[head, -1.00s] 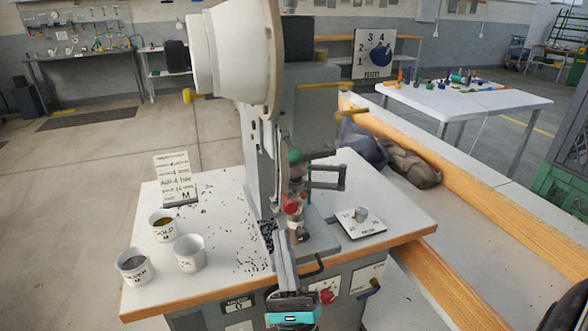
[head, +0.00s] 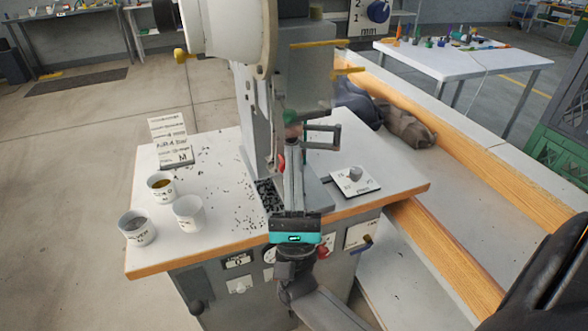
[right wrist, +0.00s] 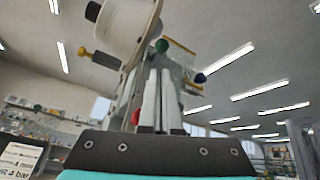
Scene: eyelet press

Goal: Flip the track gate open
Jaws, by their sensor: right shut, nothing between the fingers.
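The eyelet press (head: 245,110) stands on the white bench, with a large white drum (head: 222,30) on its upper left. A slanting track-like strip (head: 267,125) runs down its front; I cannot make out the track gate on it. My right gripper (head: 292,150) is shut and empty, pointing up in front of the press's working area, and its fingers hide part of it. A red part (head: 281,163) shows just left of the fingers. In the right wrist view the two fingers (right wrist: 160,85) stand together below a green knob (right wrist: 162,45). My left gripper is not in view.
White cups (head: 188,212) and a printed card stand on the bench's left side. Small dark bits are scattered left of the press. A small white plate (head: 355,181) with a grey knob lies to the right. A wood-edged rail (head: 470,160) runs along the right.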

